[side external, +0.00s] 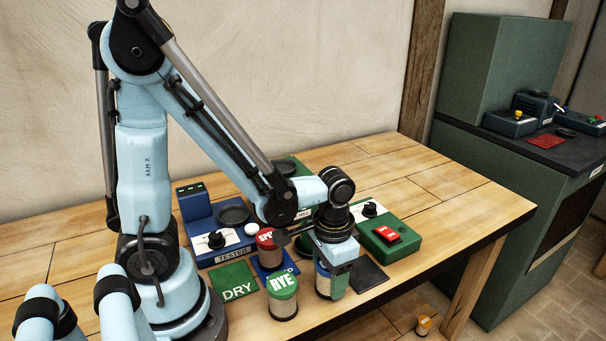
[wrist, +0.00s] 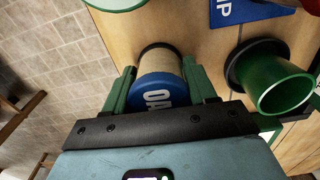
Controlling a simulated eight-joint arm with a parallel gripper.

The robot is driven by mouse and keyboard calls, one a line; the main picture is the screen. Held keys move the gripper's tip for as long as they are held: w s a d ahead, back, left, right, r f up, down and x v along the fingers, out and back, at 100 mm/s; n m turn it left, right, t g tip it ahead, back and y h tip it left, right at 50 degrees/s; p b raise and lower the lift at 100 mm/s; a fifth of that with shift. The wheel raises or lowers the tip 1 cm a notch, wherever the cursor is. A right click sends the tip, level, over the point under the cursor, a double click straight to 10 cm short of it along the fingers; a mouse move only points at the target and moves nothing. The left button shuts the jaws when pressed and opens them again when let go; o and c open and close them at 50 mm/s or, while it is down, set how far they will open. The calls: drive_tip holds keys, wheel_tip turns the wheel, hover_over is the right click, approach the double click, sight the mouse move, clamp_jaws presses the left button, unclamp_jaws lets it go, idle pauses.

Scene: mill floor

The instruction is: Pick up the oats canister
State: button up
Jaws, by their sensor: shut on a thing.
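The oats canister has a blue lid with white letters "OA" showing (wrist: 160,90) and a pale body. In the wrist view it sits between the two green fingers of my gripper (wrist: 161,88), which is shut on it. In the side view, the canister (side external: 322,284) is partly hidden by my gripper (side external: 332,282) near the table's front edge. I cannot tell whether its base touches the table.
The rye canister (side external: 283,296) with a green lid stands close at left. A red-lidded canister (side external: 266,238) stands behind it. A green DRY mat (side external: 232,276), a blue tester (side external: 203,207), a dark mat (side external: 370,275) and a green box with a red switch (side external: 402,247) are nearby. The table's right end is clear.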

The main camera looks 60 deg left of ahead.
drive_tip(key=shift+r, duration=0.45)
wheel_tip(320, 180, up, 3)
drive_tip(key=shift+r, duration=0.1)
drive_tip(key=s+d+r, duration=0.7)
drive_tip(key=d+r, duration=0.2)
drive_tip(key=r, duration=0.3)
drive_tip(key=w+a+n, duration=0.3)
drive_tip(key=a+n, duration=0.1)
drive_tip(key=a, duration=0.5)
drive_tip(key=w+a+n, duration=0.2)
drive_tip(key=a+n, duration=0.2)
drive_tip(key=a, duration=0.6)
drive_tip(key=s+a+n, duration=0.4)
drive_tip(key=a, duration=0.4)
drive_tip(key=s+a+n, duration=0.3)
drive_tip(key=s+a, duration=0.2)
drive_tip(key=a, duration=0.3)
drive_tip(key=shift+w+f, duration=0.2)
drive_tip(key=shift+f, duration=2.75)
drive_tip(key=shift+w+f, duration=0.15)
drive_tip(key=shift+f, duration=2.75)
